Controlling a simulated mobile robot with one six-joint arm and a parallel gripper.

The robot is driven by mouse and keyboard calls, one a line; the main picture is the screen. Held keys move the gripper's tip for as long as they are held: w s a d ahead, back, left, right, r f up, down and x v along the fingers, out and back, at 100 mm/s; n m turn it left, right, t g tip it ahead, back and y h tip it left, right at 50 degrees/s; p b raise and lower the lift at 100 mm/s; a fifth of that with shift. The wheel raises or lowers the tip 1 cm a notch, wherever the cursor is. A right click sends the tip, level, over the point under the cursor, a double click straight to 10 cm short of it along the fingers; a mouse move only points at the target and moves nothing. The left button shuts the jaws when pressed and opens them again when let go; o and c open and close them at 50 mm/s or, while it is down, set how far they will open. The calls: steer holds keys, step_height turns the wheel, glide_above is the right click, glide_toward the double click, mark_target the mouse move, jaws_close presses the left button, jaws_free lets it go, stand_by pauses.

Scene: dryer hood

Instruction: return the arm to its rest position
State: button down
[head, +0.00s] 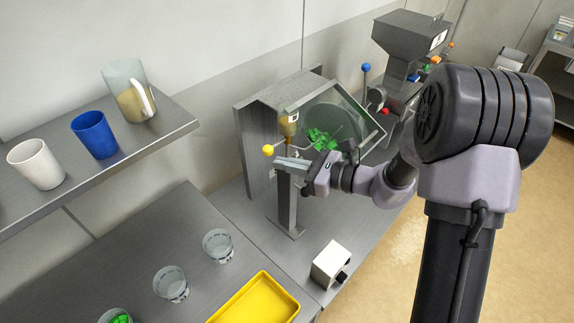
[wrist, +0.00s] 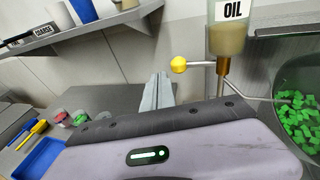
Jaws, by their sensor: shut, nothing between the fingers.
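My gripper (head: 292,163) is shut and empty, held out over the metal bench in front of the dryer hood. In the wrist view its fingers (wrist: 156,93) lie together. A yellow ball knob (head: 268,150) on a lever is just left of the fingers; it also shows in the wrist view (wrist: 179,65). An oil bottle (head: 288,124) stands behind the fingers, labelled OIL in the wrist view (wrist: 228,38). My arm reaches in from the right, over the bench edge. Whether the fingers touch the post below the bottle cannot be told.
The hood (head: 250,140) holds a tilted clear drum with green pieces (head: 322,139). A hopper machine (head: 410,38) stands behind. A white box (head: 330,264), a yellow tray (head: 254,300) and clear cups (head: 171,284) are on the bench. A wall shelf (head: 150,140) holds cups and a jug.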

steer(key=s+d+r, duration=0.2)
steer(key=s+d, duration=0.4)
steer(key=s, duration=0.3)
steer(key=s+a+f+n+g+h+b, duration=0.2)
steer(key=s+f+n+g+b, duration=0.1)
steer(key=s+n+b, duration=0.25)
steer(key=s+a+f+n+g+h+b, duration=0.2)
steer(key=s+a+f+n+g+b, duration=0.1)
steer(key=s+n+b, duration=0.3)
steer(key=s+d+f+n+t+h+b, duration=0.2)
steer(key=s+d+n+t+h+b, duration=0.2)
steer(key=s+d+n+h+b, duration=0.2)
steer(key=d+n+h, duration=0.1)
steer(key=d+h, duration=0.1)
steer(key=shift+s+d+f+n, duration=0.15)
steer(key=shift+d+f+n, duration=0.2)
steer(key=shift+d, duration=0.05)
